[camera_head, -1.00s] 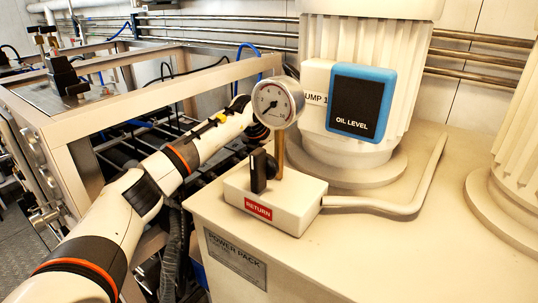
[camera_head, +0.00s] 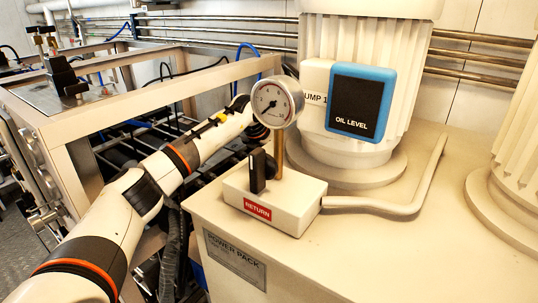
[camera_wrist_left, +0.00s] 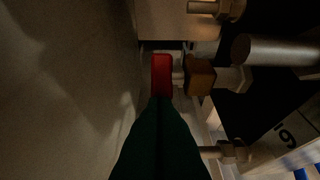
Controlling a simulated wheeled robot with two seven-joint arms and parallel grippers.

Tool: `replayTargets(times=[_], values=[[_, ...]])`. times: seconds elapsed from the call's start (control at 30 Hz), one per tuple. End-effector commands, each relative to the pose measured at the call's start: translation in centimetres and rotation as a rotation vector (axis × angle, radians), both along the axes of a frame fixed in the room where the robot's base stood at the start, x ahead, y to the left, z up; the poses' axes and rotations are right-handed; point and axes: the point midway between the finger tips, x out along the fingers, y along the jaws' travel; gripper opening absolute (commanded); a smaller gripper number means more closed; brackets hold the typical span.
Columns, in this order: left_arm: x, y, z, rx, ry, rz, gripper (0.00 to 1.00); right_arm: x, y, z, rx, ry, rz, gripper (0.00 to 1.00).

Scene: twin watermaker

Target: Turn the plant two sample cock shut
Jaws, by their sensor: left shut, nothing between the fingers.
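A small red lever (camera_wrist_left: 161,75), which looks like a sample cock handle, lies straight ahead of my left gripper (camera_wrist_left: 160,100) in the left wrist view. A brass-coloured fitting (camera_wrist_left: 199,76) sits just right of the lever. My left gripper's dark green fingers are shut, with nothing between them. Their tips overlap the lever's near end in the picture; I cannot tell whether they touch it. No plant number for this cock is readable. In the head view my left arm reaches past the power pack, and its gripper is hidden behind the pressure gauge. My right gripper is not in view.
In the wrist view a grey wall (camera_wrist_left: 65,90) stands close on the left, and pipe fittings (camera_wrist_left: 222,8) crowd the right. In the head view the pressure gauge (camera_head: 272,102), return block (camera_head: 275,205) and oil level box (camera_head: 358,101) stand right of my arm.

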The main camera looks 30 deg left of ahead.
Motion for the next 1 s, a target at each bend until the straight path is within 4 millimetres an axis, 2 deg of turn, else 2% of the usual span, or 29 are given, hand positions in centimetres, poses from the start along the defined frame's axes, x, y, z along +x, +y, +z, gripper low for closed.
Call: replayTargets(times=[1.0], values=[[0.8,-0.1,-0.3,0.001,-0.001,0.000,0.00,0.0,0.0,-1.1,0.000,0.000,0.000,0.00]])
